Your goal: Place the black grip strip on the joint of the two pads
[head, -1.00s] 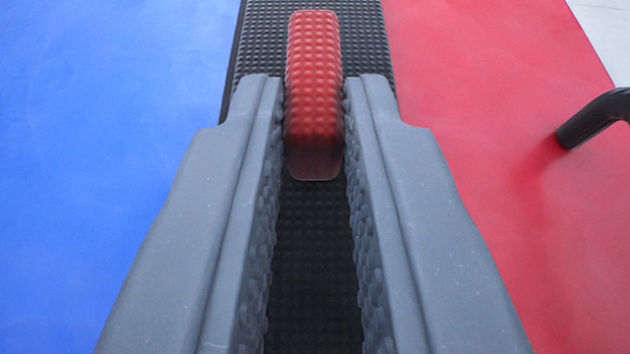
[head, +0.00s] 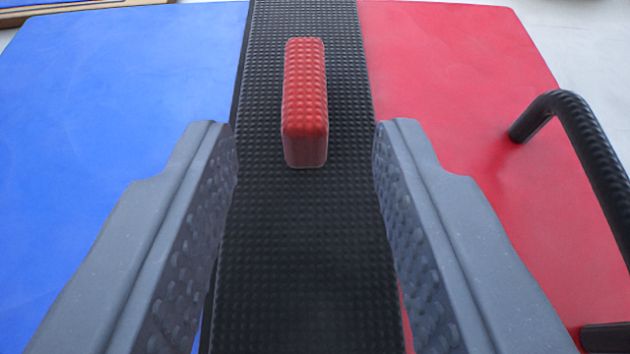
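The black grip strip (head: 300,240) is a long studded band lying between the blue pad (head: 120,100) and the red pad (head: 440,75), over the line where they meet. A red studded grip block (head: 305,100) stands up from the strip's middle. My gripper (head: 306,130) is open, with one grey finger on each side of the block and clear gaps between. Nothing is held. The joint itself is hidden under the strip; a thin dark line shows along the strip's left edge.
A black curved handle (head: 590,140) rises from the right part of the red pad. Pale floor (head: 590,45) lies beyond the pad at the upper right. A brown-edged board (head: 90,8) shows at the far upper left.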

